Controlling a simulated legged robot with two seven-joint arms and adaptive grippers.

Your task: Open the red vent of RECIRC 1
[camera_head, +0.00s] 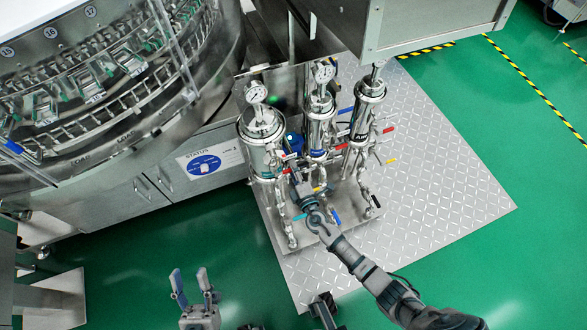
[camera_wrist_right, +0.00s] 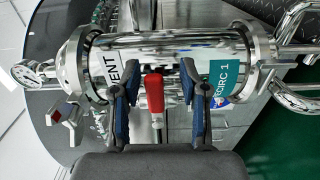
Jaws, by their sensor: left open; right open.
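The RECIRC 1 housing is a shiny steel cylinder (camera_head: 262,135), leftmost of three on the skid. It lies across the right wrist view (camera_wrist_right: 180,50) with a teal RECIRC 1 label and a white VENT label. The red vent handle (camera_wrist_right: 155,92) stands out from it between the fingers of my right gripper (camera_wrist_right: 157,88). The fingers are open, one on each side, with the left finger nearer the handle. In the head view my right gripper (camera_head: 298,186) is at the housing and partly hides it. My left gripper (camera_head: 191,290) is open and empty over the green floor.
Two other cylinders (camera_head: 319,125) (camera_head: 366,112) with red, blue and yellow handles stand close to the right. A pressure gauge (camera_head: 256,93) tops the housing. The rotary washer (camera_head: 90,90) fills the left. Bare diamond plate (camera_head: 440,190) lies to the right.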

